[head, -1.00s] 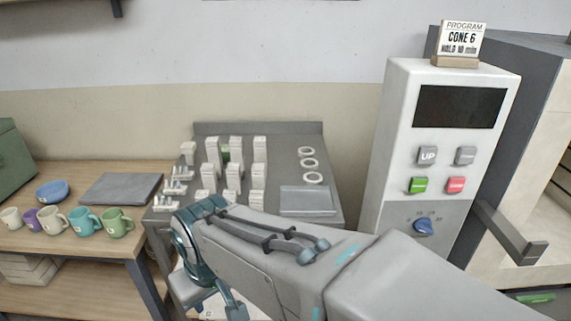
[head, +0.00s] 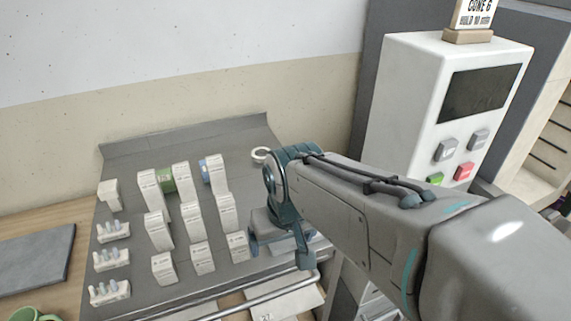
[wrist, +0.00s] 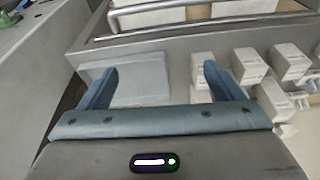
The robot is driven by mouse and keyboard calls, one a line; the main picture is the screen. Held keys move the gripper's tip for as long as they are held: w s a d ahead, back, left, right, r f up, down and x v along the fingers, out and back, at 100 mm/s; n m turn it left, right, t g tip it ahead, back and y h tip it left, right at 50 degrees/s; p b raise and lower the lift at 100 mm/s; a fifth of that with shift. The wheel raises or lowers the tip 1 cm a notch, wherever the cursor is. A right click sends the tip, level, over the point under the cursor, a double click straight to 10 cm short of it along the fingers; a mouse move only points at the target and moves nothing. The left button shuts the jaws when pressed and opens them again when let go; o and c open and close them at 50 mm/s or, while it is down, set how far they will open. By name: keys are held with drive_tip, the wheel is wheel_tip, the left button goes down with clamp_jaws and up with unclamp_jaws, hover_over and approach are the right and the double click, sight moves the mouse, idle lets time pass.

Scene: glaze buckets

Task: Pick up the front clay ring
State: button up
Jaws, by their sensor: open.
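One pale clay ring (head: 261,155) shows in the head view, flat on the back right of the grey worktop (head: 190,145), just left of my wrist. The other rings, the front one among them, are hidden behind my arm. My gripper (head: 279,250) hangs over the right part of the worktop, in front of the visible ring. In the wrist view my gripper (wrist: 163,82) is open with nothing between its two blue fingers. A flat grey plate (wrist: 140,88) lies below and between the fingers. No ring shows in the wrist view.
Several white blocks (head: 195,220) stand in rows left of my gripper. Small racks (head: 112,260) line the worktop's left side. A rail (head: 250,298) runs along its front edge. The white control box (head: 420,110) stands to the right. A wooden table (head: 65,215) adjoins on the left.

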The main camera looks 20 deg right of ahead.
drive_tip(key=w+d+r+m+g+p, duration=0.15)
drive_tip(key=w+d+m, duration=0.35)
drive_tip(key=w, duration=0.7)
drive_tip(key=w+d+r+m+g+p, duration=0.1)
drive_tip(key=w+d+r+m+p, duration=0.35)
drive_tip(key=w, duration=0.75)
drive_tip(key=shift+m, duration=0.65)
drive_tip(key=f, duration=0.7)
drive_tip(key=d+f, duration=0.1)
drive_tip(key=f, duration=0.2)
drive_tip(key=shift+d+f+b, duration=0.1)
drive_tip(key=shift+f+b, duration=0.05)
drive_tip(key=shift+b, duration=0.15)
drive_tip(key=shift+s+f+p, duration=0.15)
drive_tip(key=shift+f+p, duration=0.6)
drive_tip(key=shift+f, duration=1.95)
drive_tip(key=c, duration=1.1)
